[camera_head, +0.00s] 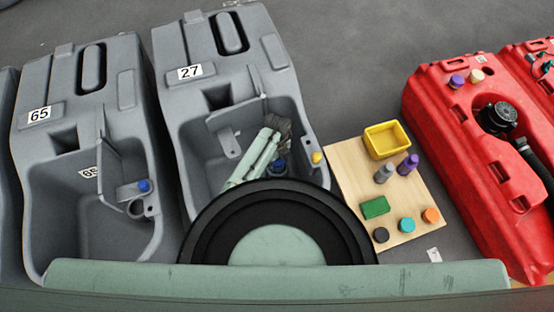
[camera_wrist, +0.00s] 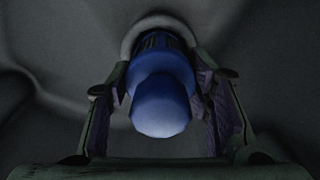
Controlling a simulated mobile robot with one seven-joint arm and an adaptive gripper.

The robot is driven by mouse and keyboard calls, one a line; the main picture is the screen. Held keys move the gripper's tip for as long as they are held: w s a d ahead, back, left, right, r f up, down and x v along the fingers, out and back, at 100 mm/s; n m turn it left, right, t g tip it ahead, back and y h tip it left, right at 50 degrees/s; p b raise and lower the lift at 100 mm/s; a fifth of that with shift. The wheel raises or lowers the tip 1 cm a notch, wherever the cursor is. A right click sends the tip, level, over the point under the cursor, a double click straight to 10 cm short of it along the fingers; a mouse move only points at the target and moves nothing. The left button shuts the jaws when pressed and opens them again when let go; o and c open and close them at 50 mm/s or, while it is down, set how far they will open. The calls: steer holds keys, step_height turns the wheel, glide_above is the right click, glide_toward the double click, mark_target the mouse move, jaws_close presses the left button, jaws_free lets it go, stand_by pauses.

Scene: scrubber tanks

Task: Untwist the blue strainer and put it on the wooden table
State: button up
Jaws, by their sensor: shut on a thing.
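The blue strainer (camera_wrist: 160,100) sits in a round grey collar of the tank in the wrist view, its rounded blue end facing the camera. My gripper (camera_wrist: 162,110) has its two purple-padded fingers on either side of it, shut on it. In the head view my gripper (camera_head: 276,166) reaches into the grey tank marked 27, and a small part of the blue strainer (camera_head: 278,168) shows below the fingers. The wooden table (camera_head: 350,175) is a light board to the right of that tank.
On the wooden table stand a yellow bin (camera_head: 387,140), a green block (camera_head: 375,208), a purple bottle (camera_head: 408,165), a grey bottle (camera_head: 383,173) and several round caps. Another grey tank (camera_head: 75,230), marked 65, is at left. A red tank (camera_head: 450,150) is at right.

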steer(key=shift+r+p, duration=0.7)
steer(key=shift+r, duration=0.35)
stand_by(0.7)
steer(key=shift+r+p, duration=2.3)
steer(key=shift+r, duration=0.7)
steer(key=shift+r+p, duration=2.35)
steer(key=shift+r, duration=0.65)
step_height(320, 180, up, 6)
steer(key=p, duration=0.2)
step_height(320, 180, up, 6)
